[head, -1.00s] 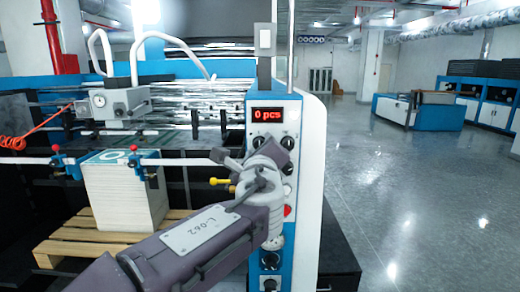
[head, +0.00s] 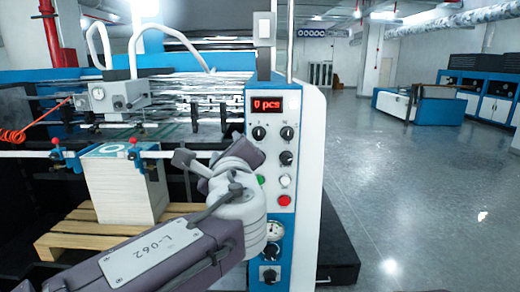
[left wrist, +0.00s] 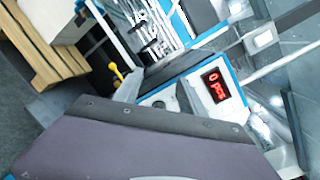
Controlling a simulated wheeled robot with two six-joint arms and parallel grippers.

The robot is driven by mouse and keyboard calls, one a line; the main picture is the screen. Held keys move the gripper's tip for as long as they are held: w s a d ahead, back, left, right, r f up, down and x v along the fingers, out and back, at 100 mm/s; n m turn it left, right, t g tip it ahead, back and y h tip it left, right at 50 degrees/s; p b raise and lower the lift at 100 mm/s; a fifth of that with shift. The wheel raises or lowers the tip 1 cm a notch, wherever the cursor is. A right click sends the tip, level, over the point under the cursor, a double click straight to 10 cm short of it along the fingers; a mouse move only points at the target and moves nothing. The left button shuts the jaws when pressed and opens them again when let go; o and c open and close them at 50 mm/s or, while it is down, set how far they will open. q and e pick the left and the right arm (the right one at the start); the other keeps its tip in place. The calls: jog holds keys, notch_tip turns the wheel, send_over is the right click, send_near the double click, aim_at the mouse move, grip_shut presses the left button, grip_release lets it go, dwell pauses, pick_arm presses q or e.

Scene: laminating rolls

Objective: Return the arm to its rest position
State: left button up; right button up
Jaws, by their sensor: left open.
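My left arm comes in from the bottom left of the head view, in front of the laminating machine's control panel (head: 268,150). Its left gripper (head: 188,162) is bent back toward the left, with a grey finger showing beside the panel. In the left wrist view, the gripper (left wrist: 155,78) is open, with nothing seen between its fingers. The panel's red display (head: 267,105) reads 0 pcs, and it also shows in the left wrist view (left wrist: 215,85). The arm hides part of the panel's left side. My right gripper is not in view.
A stack of white sheets (head: 128,195) stands on a wooden pallet (head: 75,236) at the left. Red-topped clamps (head: 57,150) sit on a white bar above it. The panel has knobs and green, white and red buttons (head: 284,200). The floor (head: 400,190) at the right is open.

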pick_arm(q)
jog(key=a+f+n+g+y+p, duration=0.1)
jog(key=a+f+n+g+y, duration=0.2)
jog(key=a+f, duration=0.6)
jog(key=a+f+n+g+p, duration=0.15)
jog(key=a+f+g, duration=0.4)
jog(key=f, duration=0.55)
jog(key=s+a+f+n+g+h, duration=0.1)
jog(key=s+a+f+n+g, duration=0.35)
jog(key=s+f+n, duration=0.55)
jog(key=s+d+f+n+g+h, duration=0.1)
jog(key=s+d+f+n+h, duration=0.1)
jog(key=s+d+f+n, duration=0.2)
jog(key=s+d+f+n+g+h, duration=0.2)
jog(key=s+d+f+n+h, duration=0.1)
jog(key=s+f+n, duration=0.2)
notch_tip(320, 180, down, 4)
jog(key=shift+s+d+n+p, duration=0.25)
jog(key=shift+d+n+p, duration=0.15)
jog(key=shift+n, duration=0.65)
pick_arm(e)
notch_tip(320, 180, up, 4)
